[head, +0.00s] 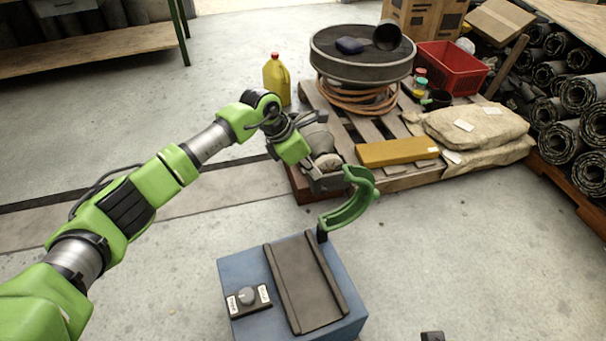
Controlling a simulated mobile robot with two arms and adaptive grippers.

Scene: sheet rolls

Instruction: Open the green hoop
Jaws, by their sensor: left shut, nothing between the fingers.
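The green hoop (351,208) is a curved green band. Its lower end meets a dark post at the back right of a blue box (240,270). The band rises from there and curves up to the right, standing beyond the box's top. My left gripper (336,180) is shut and empty, close beside the upper part of the hoop on its left. Whether it touches the hoop cannot be told. The box top carries a dark channelled plate (304,284) and a knob (246,296) with two white labels.
A pallet (395,184) behind holds a yellow block (396,152), sacks (474,124), a coiled hose (357,97) under a dark drum (362,57), and a red crate (452,69). A yellow jug (276,78) stands left of it. Dark rolls (577,94) fill the right.

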